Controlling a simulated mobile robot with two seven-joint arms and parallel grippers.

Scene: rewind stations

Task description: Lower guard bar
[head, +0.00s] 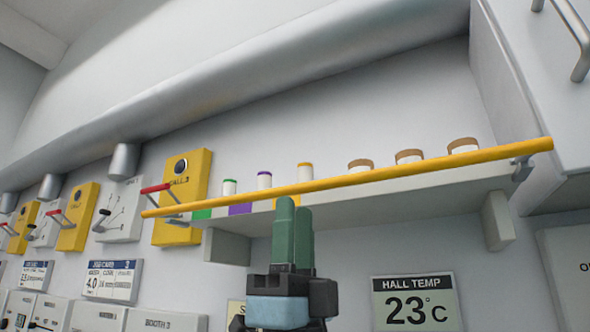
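The guard bar (400,173) is a long yellow rod running along the front of a wall shelf (400,199). It rises in the picture from lower left to upper right, with a small grey bracket near its right end. My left gripper (294,206) points up in front of the shelf, its green fingertips just under the bar's middle in the picture. The two fingers overlap from this angle, so their gap and any contact with the bar cannot be told. My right gripper is not in view.
Several small rolls or jars stand on the shelf behind the bar, including a brown-topped one (463,146). Yellow switch panels with red levers line the wall at left. A cabinet with a handle (572,40) is at right. A "HALL TEMP" sign (417,302) hangs below.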

